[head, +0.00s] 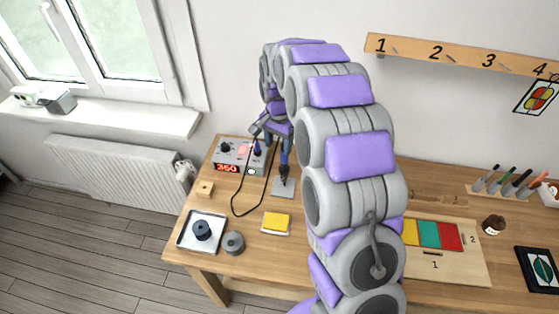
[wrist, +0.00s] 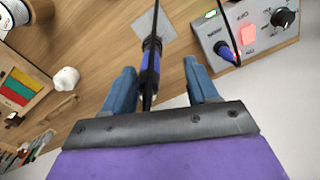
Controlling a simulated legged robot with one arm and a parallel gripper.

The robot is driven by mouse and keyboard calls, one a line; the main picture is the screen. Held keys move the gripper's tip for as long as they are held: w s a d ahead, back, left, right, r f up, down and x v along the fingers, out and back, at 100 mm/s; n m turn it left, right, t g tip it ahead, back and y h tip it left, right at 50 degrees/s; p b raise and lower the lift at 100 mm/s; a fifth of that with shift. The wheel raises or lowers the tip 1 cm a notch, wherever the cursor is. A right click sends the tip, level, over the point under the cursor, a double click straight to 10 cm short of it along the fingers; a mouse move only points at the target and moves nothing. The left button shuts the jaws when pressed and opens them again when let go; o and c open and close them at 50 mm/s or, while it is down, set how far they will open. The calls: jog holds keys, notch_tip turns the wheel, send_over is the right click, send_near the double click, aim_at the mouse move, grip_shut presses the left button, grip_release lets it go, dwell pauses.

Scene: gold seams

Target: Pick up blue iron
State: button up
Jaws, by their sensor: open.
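The blue iron (wrist: 151,62) stands upright in a small holder on a grey plate (wrist: 155,24), with its blue and black handle toward the wrist camera. In the head view, the dark lower part of the iron's holder (head: 284,174) shows on the grey plate (head: 284,190). My gripper (wrist: 161,68) is open, with one blue finger on each side of the handle in the wrist view. The handle lies nearer the left finger there. I cannot tell whether either finger touches it. In the head view my gripper (head: 276,142) is over the plate and partly hides the handle.
The soldering station (head: 240,155) reading 350 stands behind left, its black cable (head: 234,197) looping over the desk. A yellow sponge (head: 276,221), a grey spool (head: 233,243) and a white tray (head: 186,243) are in front. The window wall is close behind.

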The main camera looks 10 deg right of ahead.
jog(key=b, duration=0.1)
send_over(281, 168)
jog(key=d, duration=0.3)
jog(key=f, duration=0.5)
jog(key=shift+w+a, duration=0.15)
jog(key=shift+w, duration=0.2)
jog(key=shift+a, duration=1.25)
jog(key=shift+c, duration=2.2)
jog(key=shift+d, duration=0.9)
jog(key=c, duration=0.5)
grip_shut()
jog(key=shift+a, duration=0.5)
jog(key=shift+r, duration=0.15)
